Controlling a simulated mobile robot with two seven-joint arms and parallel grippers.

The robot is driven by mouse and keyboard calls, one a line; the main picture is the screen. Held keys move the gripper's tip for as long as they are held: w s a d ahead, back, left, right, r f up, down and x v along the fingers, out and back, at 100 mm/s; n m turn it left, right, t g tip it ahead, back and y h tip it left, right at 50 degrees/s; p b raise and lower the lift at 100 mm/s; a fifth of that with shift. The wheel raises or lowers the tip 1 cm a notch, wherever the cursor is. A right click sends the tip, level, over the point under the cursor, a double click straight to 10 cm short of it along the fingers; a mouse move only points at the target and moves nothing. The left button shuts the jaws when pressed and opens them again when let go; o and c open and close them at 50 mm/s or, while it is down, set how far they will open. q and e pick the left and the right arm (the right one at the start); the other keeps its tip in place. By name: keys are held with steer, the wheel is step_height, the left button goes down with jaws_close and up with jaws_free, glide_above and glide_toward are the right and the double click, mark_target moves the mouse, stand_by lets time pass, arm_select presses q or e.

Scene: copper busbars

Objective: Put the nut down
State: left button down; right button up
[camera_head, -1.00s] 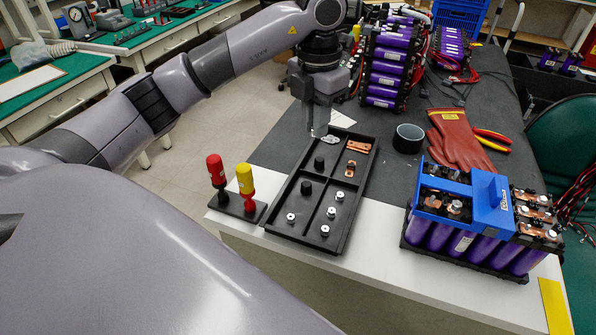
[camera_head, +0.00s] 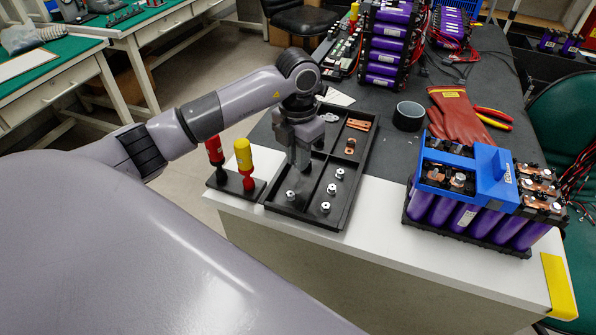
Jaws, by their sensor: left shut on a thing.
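The black divided tray (camera_head: 357,183) lies on the table. Three silver nuts, one of them here (camera_head: 331,188), lie in its front right compartment. Another silver nut (camera_head: 290,195) lies in the front left compartment. My left gripper (camera_head: 303,167) points down into the front left compartment, behind that loose nut. It is shut on a nut, but its fingers hide the held nut. I cannot tell whether the held nut touches the tray floor. My right gripper is out of view.
Copper pieces (camera_head: 358,125) lie in the tray's back right compartment. Red and yellow screwdrivers (camera_head: 244,158) stand left of the tray. A blue-topped battery module (camera_head: 470,177) stands right, with red gloves (camera_head: 457,117) and black tape (camera_head: 409,115) behind. White tabletop between tray and module is clear.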

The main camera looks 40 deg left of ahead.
mark_target(298, 183)
arm_select(q)
steer(key=shift+f, duration=2.45)
steer(key=shift+f, duration=0.1)
steer(key=c, duration=1.1)
jaws_free()
step_height(298, 183, up, 12)
steer(key=shift+r, duration=0.15)
